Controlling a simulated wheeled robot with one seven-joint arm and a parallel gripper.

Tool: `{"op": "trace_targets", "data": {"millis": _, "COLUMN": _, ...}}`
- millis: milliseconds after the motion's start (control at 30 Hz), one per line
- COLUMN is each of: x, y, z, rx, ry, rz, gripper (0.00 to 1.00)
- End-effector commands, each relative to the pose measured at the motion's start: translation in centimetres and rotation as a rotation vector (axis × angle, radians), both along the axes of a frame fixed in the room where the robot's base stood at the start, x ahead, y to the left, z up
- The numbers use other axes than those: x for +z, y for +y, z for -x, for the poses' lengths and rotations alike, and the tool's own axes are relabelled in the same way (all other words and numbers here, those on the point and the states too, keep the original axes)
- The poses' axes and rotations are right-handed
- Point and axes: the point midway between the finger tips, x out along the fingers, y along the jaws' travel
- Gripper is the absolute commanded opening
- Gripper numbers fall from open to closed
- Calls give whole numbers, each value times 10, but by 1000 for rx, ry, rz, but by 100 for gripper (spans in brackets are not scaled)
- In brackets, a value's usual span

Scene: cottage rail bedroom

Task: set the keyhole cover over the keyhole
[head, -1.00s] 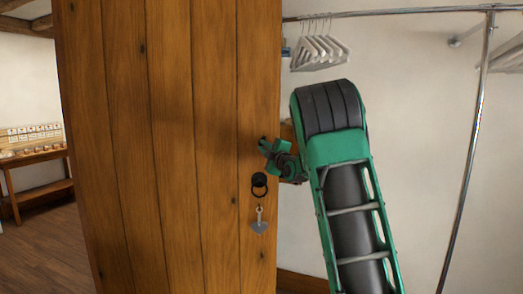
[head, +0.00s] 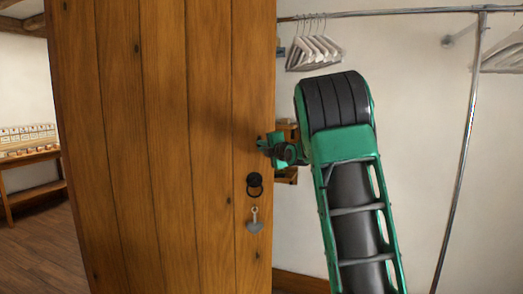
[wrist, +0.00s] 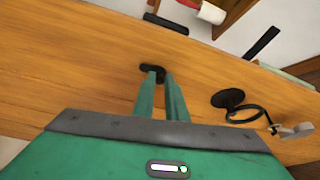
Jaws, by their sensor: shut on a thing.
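The wooden door (head: 150,150) fills the left half of the head view. My gripper (head: 264,145) is at the door's right edge, above the black ring handle (head: 254,185). In the wrist view my gripper (wrist: 160,76) has its two green fingers close together on a small dark piece at the door face, which looks like the keyhole cover (wrist: 152,70). The fingertips partly hide this piece. I cannot make out the keyhole or whether the piece covers it. The ring handle also shows in the wrist view (wrist: 228,98), right of the fingers.
A clothes rail (head: 400,12) with white hangers (head: 314,52) is behind my arm. A wooden table (head: 32,170) stands far left. Floor at left is clear.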

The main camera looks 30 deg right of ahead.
Motion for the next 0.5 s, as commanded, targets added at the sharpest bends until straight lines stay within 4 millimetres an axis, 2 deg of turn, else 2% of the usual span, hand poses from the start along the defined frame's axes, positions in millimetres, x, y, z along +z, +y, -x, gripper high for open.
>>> {"op": "trace_targets", "data": {"millis": 300, "x": -5, "y": 1, "z": 0, "rx": 1, "ry": 8, "rz": -2, "gripper": 0}}
{"op": "trace_targets", "data": {"millis": 333, "x": -5, "y": 1, "z": 0, "rx": 1, "ry": 8, "rz": -2, "gripper": 17}}
{"op": "trace_targets", "data": {"millis": 400, "x": -4, "y": 1, "z": 0, "rx": 2, "ry": 7, "rz": -2, "gripper": 30}}
{"op": "trace_targets", "data": {"millis": 500, "x": -3, "y": 1, "z": 0, "rx": 1, "ry": 5, "rz": -2, "gripper": 30}}
